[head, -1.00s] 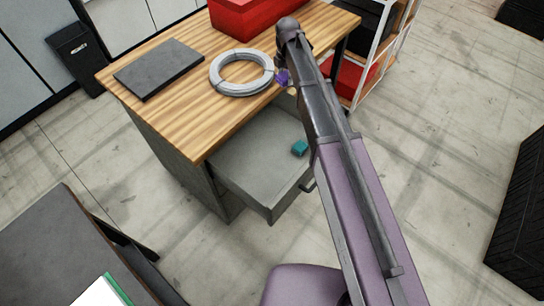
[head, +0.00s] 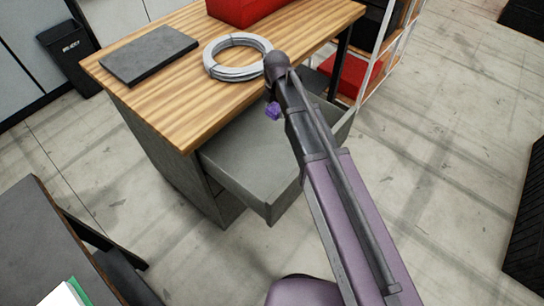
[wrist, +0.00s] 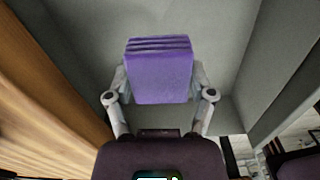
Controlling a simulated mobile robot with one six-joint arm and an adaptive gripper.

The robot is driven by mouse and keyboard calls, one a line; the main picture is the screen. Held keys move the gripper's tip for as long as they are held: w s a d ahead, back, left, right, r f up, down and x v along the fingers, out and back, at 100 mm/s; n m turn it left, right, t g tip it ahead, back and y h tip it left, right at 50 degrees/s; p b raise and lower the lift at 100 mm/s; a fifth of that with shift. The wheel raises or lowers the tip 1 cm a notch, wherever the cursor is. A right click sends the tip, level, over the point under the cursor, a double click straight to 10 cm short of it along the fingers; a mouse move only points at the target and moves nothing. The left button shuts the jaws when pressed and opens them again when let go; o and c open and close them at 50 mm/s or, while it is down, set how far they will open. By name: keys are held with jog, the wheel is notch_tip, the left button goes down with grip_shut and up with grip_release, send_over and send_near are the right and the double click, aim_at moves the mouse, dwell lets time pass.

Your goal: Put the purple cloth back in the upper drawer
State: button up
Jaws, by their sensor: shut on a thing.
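The folded purple cloth (wrist: 160,75) is between the fingers of my gripper (wrist: 160,92) in the wrist view, with stacked folds along its top edge. In the head view a small part of the purple cloth (head: 272,111) shows beside the end of my arm. The upper drawer (head: 255,160) is pulled out from the desk. My gripper is shut on the cloth and over the open drawer, whose grey inside (wrist: 75,35) fills much of the wrist view. My arm hides the drawer's right part in the head view. I cannot tell whether the cloth touches the drawer floor.
The wooden desktop (head: 165,95) carries a dark flat slab (head: 148,54), a coil of grey cable (head: 237,57) and a red box (head: 240,8). A white-framed rack (head: 385,50) stands behind at right. A dark table (head: 45,235) is at lower left.

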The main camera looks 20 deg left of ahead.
jog(key=b, duration=0.4)
send_over(273, 149)
jog(key=shift+n, duration=0.4)
notch_tip(273, 149, down, 6)
jog(key=shift+s+a+r, duration=0.1)
jog(key=shift+s+r, duration=0.05)
jog(key=shift+b, duration=0.3)
notch_tip(273, 149, down, 6)
jog(key=b, duration=0.6)
jog(key=shift+f+b, duration=1.9)
jog(key=shift+f, duration=0.1)
jog(key=shift+f, duration=0.2)
jog(key=o, duration=1)
jog(key=shift+c, duration=0.2)
jog(key=shift+r, duration=0.1)
jog(key=shift+r, duration=0.1)
